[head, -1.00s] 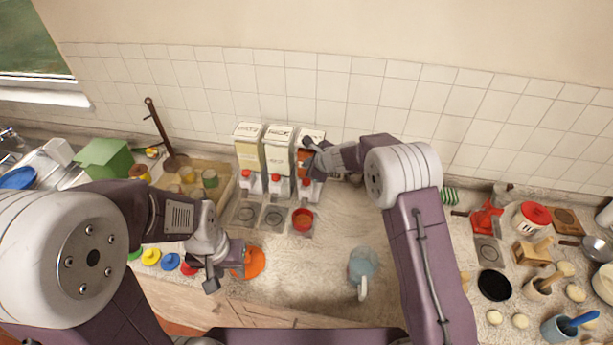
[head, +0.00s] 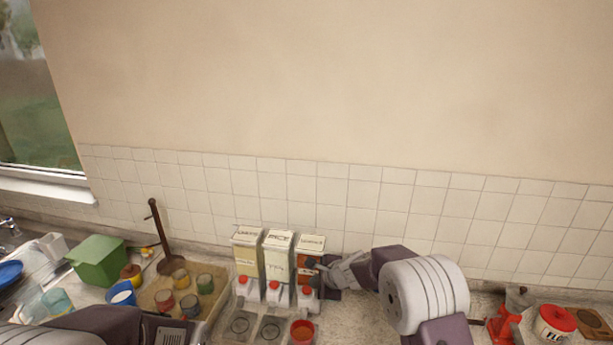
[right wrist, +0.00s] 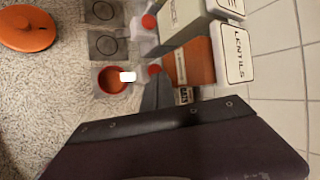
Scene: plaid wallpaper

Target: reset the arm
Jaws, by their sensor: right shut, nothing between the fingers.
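My right gripper (head: 318,268) is shut and empty. It comes in from the right and sits close beside the rightmost of three dispensers, at its front right; I cannot tell whether it touches. That dispenser (head: 311,243) holds orange-red contents and reads LENTILS on its lid in the right wrist view (right wrist: 236,52). A red cup (head: 302,331) stands below its spout and also shows in the right wrist view (right wrist: 105,78). My left forearm shows at the bottom left, but its gripper is out of the picture.
The middle dispenser (head: 279,254) and left dispenser (head: 247,251) hold pale contents. Left of them are a tray (head: 214,303) of jars and a green box (head: 97,262). A red-lidded canister (head: 556,324) stands at right. The tiled wall (head: 400,205) is close behind.

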